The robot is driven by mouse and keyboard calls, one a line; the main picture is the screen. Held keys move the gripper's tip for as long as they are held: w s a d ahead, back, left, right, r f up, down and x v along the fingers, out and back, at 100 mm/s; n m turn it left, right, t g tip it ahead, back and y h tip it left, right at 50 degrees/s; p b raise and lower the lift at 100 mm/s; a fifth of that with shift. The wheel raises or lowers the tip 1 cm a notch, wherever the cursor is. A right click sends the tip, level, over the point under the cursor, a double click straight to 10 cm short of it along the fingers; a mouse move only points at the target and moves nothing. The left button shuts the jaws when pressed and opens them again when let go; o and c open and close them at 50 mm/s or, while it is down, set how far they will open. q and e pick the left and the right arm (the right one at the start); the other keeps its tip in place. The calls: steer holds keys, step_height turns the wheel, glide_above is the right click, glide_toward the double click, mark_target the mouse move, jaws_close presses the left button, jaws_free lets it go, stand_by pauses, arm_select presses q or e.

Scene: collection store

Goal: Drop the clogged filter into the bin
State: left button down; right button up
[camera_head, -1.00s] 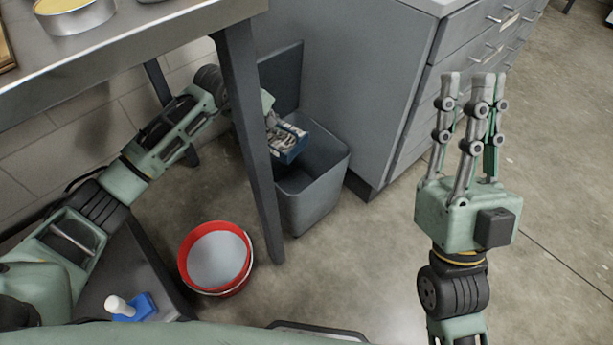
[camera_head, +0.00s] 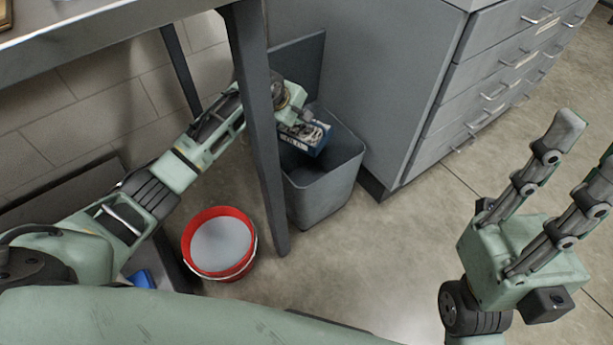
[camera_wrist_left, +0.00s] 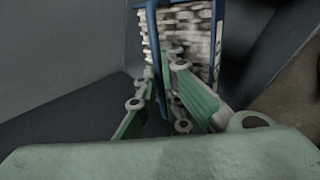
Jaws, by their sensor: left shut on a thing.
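The clogged filter (camera_head: 304,138) is a blue-framed block with a dirty, pleated pale face. My left gripper (camera_head: 300,122) is shut on it and holds it over the mouth of the grey bin (camera_head: 322,192). The bin stands on the floor with its lid raised at the back. In the left wrist view the filter (camera_wrist_left: 190,35) shows beyond the fingers of my left gripper (camera_wrist_left: 172,85), with dark grey walls around. My right gripper (camera_head: 585,160) is at the right, fingers spread and empty, away from the bin.
A table leg (camera_head: 256,130) stands close in front of my left arm and beside the bin. A red bucket (camera_head: 219,243) with grey contents is on the floor at left. A grey drawer cabinet (camera_head: 400,90) stands right behind the bin. The floor at right is clear.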

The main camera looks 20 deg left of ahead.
arm_select(q)
steer(key=shift+f+b, duration=0.4)
steer(key=shift+f, duration=0.45)
steer(key=c, duration=1.8)
jaws_free()
steer(key=v, duration=1.2)
steer(key=shift+w, duration=0.1)
